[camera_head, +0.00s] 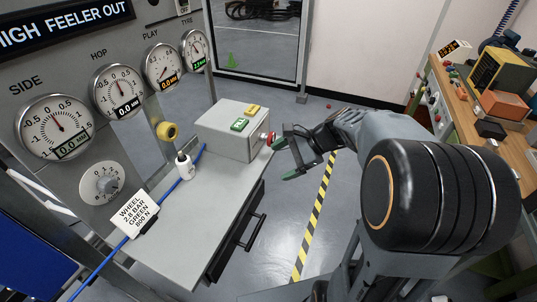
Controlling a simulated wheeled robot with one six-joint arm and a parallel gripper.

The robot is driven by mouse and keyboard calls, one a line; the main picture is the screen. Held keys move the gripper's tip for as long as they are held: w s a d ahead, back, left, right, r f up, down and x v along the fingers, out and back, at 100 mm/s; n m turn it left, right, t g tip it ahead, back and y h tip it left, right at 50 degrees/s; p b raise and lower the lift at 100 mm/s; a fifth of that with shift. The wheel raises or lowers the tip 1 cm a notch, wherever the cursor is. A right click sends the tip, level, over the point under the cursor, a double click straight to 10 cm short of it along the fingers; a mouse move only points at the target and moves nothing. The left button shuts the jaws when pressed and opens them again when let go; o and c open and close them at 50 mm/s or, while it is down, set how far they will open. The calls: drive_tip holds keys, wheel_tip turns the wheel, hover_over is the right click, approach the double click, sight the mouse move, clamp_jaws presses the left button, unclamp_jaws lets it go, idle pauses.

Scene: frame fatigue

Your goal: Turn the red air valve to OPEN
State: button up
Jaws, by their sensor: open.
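The red valve (264,137) is a small red knob on the right side of the grey control box (231,143), which stands on the grey bench. My gripper (281,157) is open, just right of and slightly below the box's right side, with its dark fingers toward the red valve. One fingertip is green. The valve's position and any OPEN mark are too small to read.
A white bottle (185,166), a blue hose (165,193) and a white sign (134,215) are on the bench (193,222). Gauges line the left panel. A cluttered workbench (505,145) stands at right; floor between is open.

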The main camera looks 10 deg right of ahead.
drive_tip(key=w+d+f+m+t+y+b, duration=0.3)
drive_tip(key=w+d+f+m+b, duration=0.1)
drive_tip(key=w+f+m, duration=0.2)
drive_tip(key=m+t+y+b, duration=0.2)
drive_tip(key=m+t+b, duration=0.1)
drive_tip(key=m+t, duration=0.25)
approach(270, 139)
drive_tip(key=d+f, duration=0.2)
drive_tip(key=d, duration=0.1)
drive_tip(key=shift+m+g, duration=0.25)
drive_tip(key=shift+m, duration=0.1)
drive_tip(key=x, duration=1.3)
drive_tip(key=shift+w+r, duration=0.15)
drive_tip(key=shift+w, duration=0.1)
drive_tip(key=c, duration=0.9)
